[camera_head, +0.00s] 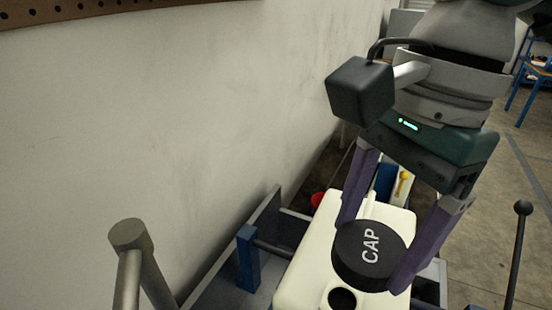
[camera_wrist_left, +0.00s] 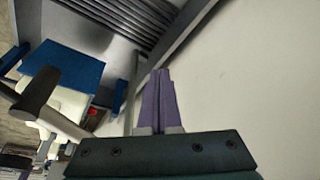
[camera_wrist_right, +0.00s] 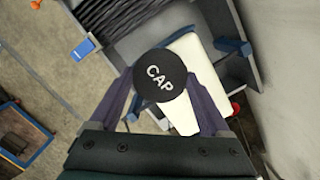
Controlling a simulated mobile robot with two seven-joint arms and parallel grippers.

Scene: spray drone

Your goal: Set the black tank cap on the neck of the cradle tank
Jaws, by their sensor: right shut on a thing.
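The black cap (camera_head: 369,256), a round disc with white CAP lettering, is held between the purple fingers of my right gripper (camera_head: 375,240). The gripper is shut on its sides. The cap also shows in the right wrist view (camera_wrist_right: 160,76). The cream cradle tank (camera_head: 305,265) lies below. A dark round opening (camera_head: 342,299), which looks like its neck, shows just in front of the cap in the head view. The cap is apart from this opening, and its height above the tank is hard to judge. My left gripper (camera_wrist_left: 158,75) appears shut and empty, its fingers together.
Blue brackets (camera_head: 248,258) and grey rails surround the tank. A pale wall (camera_head: 150,130) stands close on the left. A thin black rod with a ball top (camera_head: 523,208) rises at right. A red object (camera_head: 317,200) sits behind the tank. Open floor (camera_head: 500,250) lies at right.

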